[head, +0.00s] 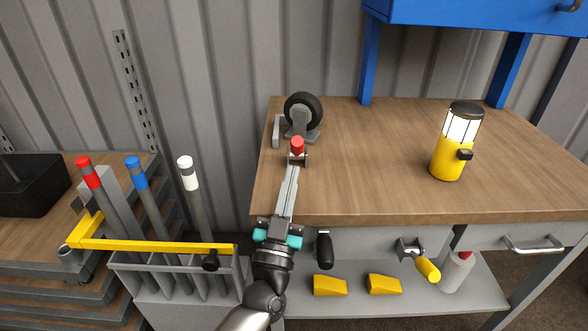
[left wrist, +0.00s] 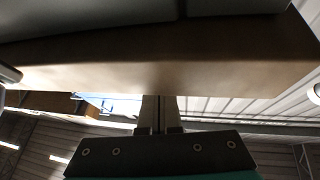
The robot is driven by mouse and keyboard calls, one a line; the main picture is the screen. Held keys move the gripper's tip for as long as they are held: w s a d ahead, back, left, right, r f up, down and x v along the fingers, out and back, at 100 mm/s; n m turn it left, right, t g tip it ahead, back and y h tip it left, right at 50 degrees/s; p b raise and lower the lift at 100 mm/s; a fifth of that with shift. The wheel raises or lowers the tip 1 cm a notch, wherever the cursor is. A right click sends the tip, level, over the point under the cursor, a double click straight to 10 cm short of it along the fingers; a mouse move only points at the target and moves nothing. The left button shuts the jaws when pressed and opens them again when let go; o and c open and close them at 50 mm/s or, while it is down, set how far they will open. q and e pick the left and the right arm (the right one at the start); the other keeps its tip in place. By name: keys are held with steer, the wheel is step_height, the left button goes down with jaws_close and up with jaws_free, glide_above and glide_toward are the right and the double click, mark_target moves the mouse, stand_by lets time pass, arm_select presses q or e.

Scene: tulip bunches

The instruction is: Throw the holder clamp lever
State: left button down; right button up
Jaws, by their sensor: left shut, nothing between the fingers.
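A small lever with a red knob (head: 297,145) stands on the workbench near its left edge, just in front of a black caster wheel (head: 303,110) on a grey bracket. My left gripper (head: 292,168) comes up from the bottom of the head view. Its slim grey fingers are shut with nothing between them, and their tips are just below the red knob. I cannot tell whether they touch the lever. In the left wrist view, the shut fingers (left wrist: 155,108) rise from the dark gripper body toward a brown surface, with their tips hard to make out. My right gripper is not in view.
A yellow lantern (head: 448,142) stands on the workbench (head: 375,165), whose middle is clear. To the left, a grey rack (head: 130,264) with a yellow bar (head: 165,245) holds capped rods. Yellow wedges (head: 330,286) lie on the lower shelf. A blue cabinet (head: 475,12) hangs above.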

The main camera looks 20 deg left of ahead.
mark_target(297, 151)
arm_select(q)
steer(key=shift+b+x, duration=0.3)
steer(key=shift+x, duration=1.25)
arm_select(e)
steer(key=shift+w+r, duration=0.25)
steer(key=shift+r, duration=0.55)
